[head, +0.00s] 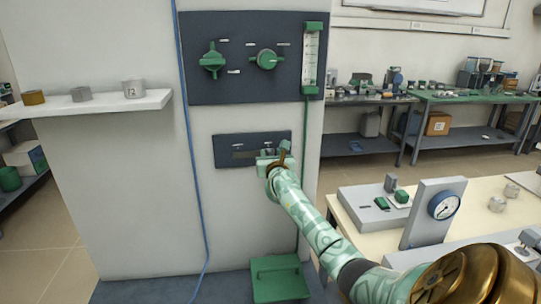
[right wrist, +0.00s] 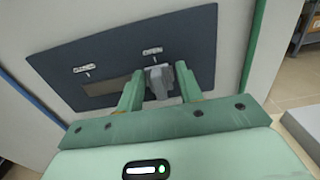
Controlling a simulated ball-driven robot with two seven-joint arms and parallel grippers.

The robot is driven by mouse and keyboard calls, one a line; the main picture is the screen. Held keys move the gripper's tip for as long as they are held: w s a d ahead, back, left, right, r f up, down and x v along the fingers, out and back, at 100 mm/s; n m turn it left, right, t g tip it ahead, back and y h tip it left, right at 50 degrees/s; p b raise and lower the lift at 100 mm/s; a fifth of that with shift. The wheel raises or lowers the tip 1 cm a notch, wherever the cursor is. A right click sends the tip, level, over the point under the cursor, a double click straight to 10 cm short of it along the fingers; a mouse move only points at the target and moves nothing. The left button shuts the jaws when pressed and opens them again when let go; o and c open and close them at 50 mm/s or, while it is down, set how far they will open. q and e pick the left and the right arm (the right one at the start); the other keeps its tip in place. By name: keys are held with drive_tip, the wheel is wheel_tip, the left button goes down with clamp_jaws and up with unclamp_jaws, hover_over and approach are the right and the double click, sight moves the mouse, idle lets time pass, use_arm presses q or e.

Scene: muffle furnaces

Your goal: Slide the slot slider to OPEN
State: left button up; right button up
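The slot panel (head: 238,151) is a dark plate low on the pale furnace front. In the right wrist view, it carries one label at the left and an OPEN label (right wrist: 152,51) at the right. The slider's grey knob (right wrist: 159,80) stands just below the OPEN label, at the right end of the slot (right wrist: 102,89). My right gripper (head: 275,157) is at the panel's right side, its green fingers on either side of the knob in the right wrist view (right wrist: 160,88). Whether both fingers press on it is unclear. My left gripper is out of view.
Above is a panel (head: 239,90) with two green knobs and an upright gauge (head: 311,60). A white shelf (head: 60,108) juts out left, with small blocks on it. A table (head: 340,203) with a dial gauge (head: 444,205) stands right. A green box (head: 279,280) is below.

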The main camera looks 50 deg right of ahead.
drive_tip(key=p+v, duration=0.4)
drive_tip(key=v, duration=1.2)
drive_tip(key=shift+s+a, duration=0.1)
